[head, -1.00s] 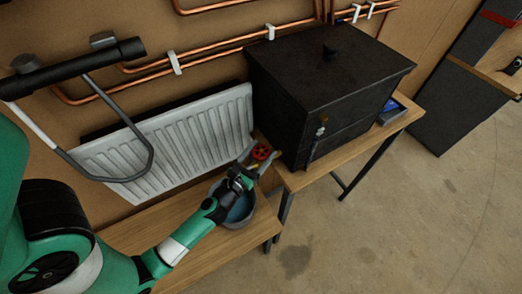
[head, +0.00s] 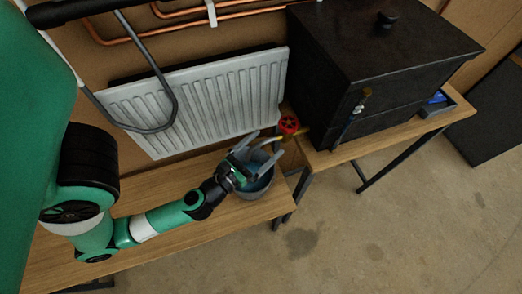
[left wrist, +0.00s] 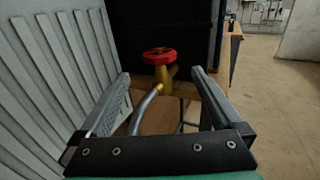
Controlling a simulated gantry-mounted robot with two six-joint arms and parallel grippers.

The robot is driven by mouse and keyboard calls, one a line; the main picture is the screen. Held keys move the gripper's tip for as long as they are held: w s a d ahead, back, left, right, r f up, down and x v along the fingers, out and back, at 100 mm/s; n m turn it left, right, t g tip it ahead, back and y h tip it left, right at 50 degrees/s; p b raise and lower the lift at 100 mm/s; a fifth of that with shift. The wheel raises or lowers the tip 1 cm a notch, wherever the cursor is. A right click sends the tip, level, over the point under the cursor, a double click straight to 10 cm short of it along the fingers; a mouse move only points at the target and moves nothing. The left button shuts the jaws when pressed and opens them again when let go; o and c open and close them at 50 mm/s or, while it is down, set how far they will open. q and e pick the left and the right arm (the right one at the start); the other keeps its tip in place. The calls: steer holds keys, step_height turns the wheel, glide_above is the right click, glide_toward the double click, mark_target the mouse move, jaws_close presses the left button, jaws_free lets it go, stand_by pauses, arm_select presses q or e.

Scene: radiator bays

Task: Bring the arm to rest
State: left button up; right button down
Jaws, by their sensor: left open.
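My left gripper (head: 262,150) is open and empty. In the head view it is above the grey bucket (head: 258,187), at the right end of the wooden bench. In the left wrist view my left gripper (left wrist: 162,95) has its two fingers wide apart. Ahead of them is a brass valve (left wrist: 163,75) with a red handwheel (left wrist: 160,55) and a grey pipe, apart from the fingers. The red handwheel also shows in the head view (head: 289,125), beside the black box. My right gripper is not in view.
A white radiator (head: 200,98) stands against the wall behind the bench (head: 150,252). A black lidded box (head: 375,75) stands on a second table to the right, with a small blue-grey tray (head: 438,105). Copper pipes (head: 115,38) run along the wall. The floor (head: 400,220) is clear.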

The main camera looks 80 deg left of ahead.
arm_select(q)
steer(key=shift+s+d+r, duration=0.1)
steer(key=shift+s+d, duration=0.2)
steer(key=shift+s, duration=0.2)
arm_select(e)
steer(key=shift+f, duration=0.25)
